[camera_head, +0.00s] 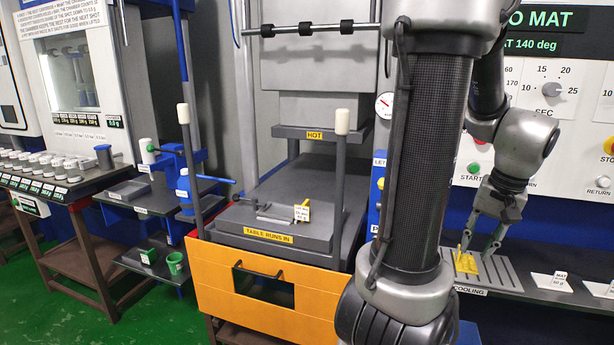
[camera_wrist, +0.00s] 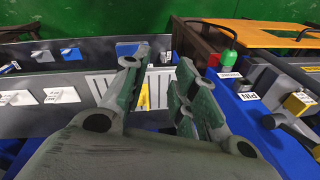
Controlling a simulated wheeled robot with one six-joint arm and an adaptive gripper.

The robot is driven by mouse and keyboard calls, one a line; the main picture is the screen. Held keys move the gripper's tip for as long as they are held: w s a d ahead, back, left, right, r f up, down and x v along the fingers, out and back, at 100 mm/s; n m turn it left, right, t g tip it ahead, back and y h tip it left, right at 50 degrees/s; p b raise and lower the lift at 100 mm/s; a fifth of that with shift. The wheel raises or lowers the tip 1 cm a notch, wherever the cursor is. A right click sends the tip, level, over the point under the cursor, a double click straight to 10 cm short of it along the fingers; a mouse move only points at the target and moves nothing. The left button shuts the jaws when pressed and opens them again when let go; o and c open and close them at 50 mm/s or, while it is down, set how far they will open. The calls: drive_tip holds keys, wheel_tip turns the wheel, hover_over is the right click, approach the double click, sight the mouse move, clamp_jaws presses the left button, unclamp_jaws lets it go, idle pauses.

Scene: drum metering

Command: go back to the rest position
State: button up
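My gripper (camera_head: 479,247) is at the right in the head view, pointing down over the grey slotted cooling rack (camera_head: 499,277). Its two fingers are apart with nothing held between them. A yellow piece (camera_head: 466,263) lies on the rack's left end, just below and beside the fingertips. In the wrist view my gripper (camera_wrist: 163,60) shows spread fingers. The yellow piece (camera_wrist: 144,97) shows partly in the gap between them, beyond the fingers. Whether a finger touches it I cannot tell.
The press with its grey table (camera_head: 270,232) and orange front (camera_head: 262,285) stands left of my arm. A control panel (camera_head: 550,90) with buttons rises close behind my gripper. White cards (camera_head: 551,283) stand right of the rack. A bench with several small pots (camera_head: 45,165) is far left.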

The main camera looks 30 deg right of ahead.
drive_tip(key=w+a+r+n, duration=0.3)
drive_tip(key=w+a+n, duration=0.1)
drive_tip(key=a, duration=0.4)
drive_tip(key=w+a+r+n+t, duration=0.1)
drive_tip(key=w+a+r+n, duration=0.2)
drive_tip(key=a, duration=0.6)
drive_tip(key=w+a+r+n+t, duration=0.1)
drive_tip(key=w+a+r+n, duration=0.2)
drive_tip(key=w+a+n, duration=0.3)
drive_tip(key=shift+w+a+r+n, duration=0.3)
drive_tip(key=shift+w+a+r, duration=0.05)
drive_tip(key=shift+w+a, duration=0.8)
drive_tip(key=shift+s+d, duration=0.1)
